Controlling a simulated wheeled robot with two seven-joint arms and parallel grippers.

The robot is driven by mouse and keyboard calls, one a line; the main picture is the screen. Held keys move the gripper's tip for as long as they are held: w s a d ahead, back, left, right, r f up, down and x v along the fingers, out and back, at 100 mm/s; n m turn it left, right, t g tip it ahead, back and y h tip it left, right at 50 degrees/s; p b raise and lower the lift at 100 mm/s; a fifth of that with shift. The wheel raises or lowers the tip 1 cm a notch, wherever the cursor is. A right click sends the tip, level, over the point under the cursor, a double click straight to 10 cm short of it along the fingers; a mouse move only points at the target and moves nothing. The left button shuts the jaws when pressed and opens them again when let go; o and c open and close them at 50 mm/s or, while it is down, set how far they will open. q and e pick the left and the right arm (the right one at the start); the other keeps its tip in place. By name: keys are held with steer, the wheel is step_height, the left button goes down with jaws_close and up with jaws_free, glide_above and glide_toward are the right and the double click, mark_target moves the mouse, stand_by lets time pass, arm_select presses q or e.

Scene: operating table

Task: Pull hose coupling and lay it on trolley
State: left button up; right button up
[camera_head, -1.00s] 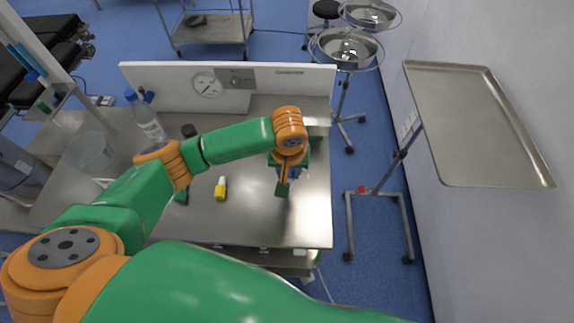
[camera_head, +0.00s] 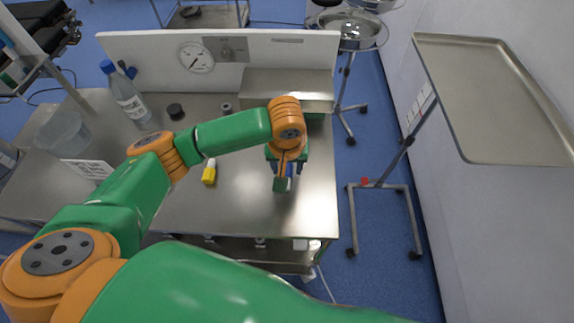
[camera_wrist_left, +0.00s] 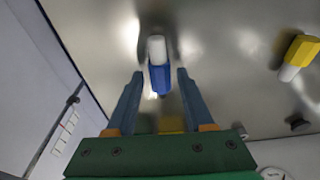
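My left gripper (camera_head: 287,168) hangs over the right part of the steel trolley top (camera_head: 235,215). In the left wrist view its two fingers (camera_wrist_left: 156,80) are apart, with clear gaps on both sides of a blue coupling with a white end (camera_wrist_left: 159,76). The coupling lies between or just below the fingertips; I cannot tell the exact height. In the head view only a bit of its blue (camera_head: 289,170) shows behind the gripper. A yellow coupling with a white end (camera_head: 209,173) lies on the trolley to the left, also in the left wrist view (camera_wrist_left: 301,50). My right gripper is out of view.
A white panel with a gauge (camera_head: 196,58) stands at the back, with a metal box (camera_head: 285,85) before it. A bottle (camera_head: 130,102), a dark cap (camera_head: 175,111) and a clear tub (camera_head: 62,133) stand left. A tray stand (camera_head: 490,90) is at right.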

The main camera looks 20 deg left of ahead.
arm_select(q)
steer(key=shift+o, duration=0.6)
steer(key=r, duration=0.4)
steer(key=s+r, duration=0.1)
steer(key=r, duration=0.2)
steer(key=shift+s+d, duration=0.1)
steer(key=shift+d, duration=0.1)
